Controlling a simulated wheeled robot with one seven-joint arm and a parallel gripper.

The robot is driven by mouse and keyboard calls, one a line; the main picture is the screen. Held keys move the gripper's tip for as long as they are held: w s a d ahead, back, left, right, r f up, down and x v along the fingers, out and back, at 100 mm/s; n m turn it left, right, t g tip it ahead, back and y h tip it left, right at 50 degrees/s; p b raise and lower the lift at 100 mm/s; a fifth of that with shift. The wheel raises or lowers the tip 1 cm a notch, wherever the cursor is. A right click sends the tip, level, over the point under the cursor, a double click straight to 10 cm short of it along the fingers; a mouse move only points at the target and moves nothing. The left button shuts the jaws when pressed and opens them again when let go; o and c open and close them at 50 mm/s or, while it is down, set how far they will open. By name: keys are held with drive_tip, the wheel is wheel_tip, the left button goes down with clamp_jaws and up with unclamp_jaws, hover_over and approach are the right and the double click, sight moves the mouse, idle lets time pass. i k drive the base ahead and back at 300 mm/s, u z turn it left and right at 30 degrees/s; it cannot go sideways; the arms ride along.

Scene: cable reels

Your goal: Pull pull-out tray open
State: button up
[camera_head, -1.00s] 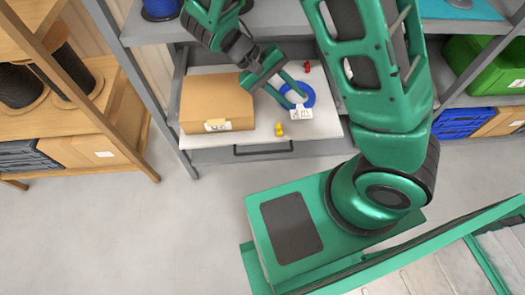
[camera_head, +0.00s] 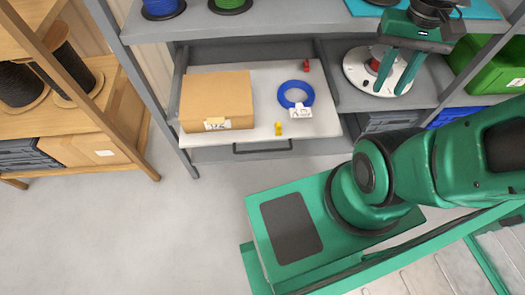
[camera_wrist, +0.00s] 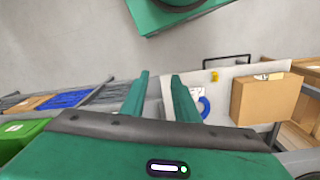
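The pull-out tray (camera_head: 262,80) is a pale board between grey side rails, standing out from under the shelf in the head view. Its dark bar handle (camera_head: 262,148) is on the front edge and also shows in the wrist view (camera_wrist: 227,61). On the tray are a cardboard box (camera_head: 216,100), a blue coil (camera_head: 309,92) with a white tag, a small red piece (camera_head: 306,66) and a small yellow piece (camera_head: 278,128). My gripper (camera_head: 390,93) is to the right of the tray, away from the handle. Its fingers are apart, with nothing seen between them in the wrist view (camera_wrist: 160,75).
A white disc with a red centre (camera_head: 356,72) lies on the shelf behind my fingers. A green bin (camera_head: 490,72) and a blue crate (camera_wrist: 65,99) stand further over. A wooden rack (camera_head: 110,120) is at the left.

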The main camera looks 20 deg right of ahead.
sight(267, 77)
drive_tip(key=z, duration=0.05)
drive_tip(key=k, duration=1.05)
drive_tip(key=u, duration=0.25)
drive_tip(key=i, duration=0.45)
drive_tip(key=z, duration=0.05)
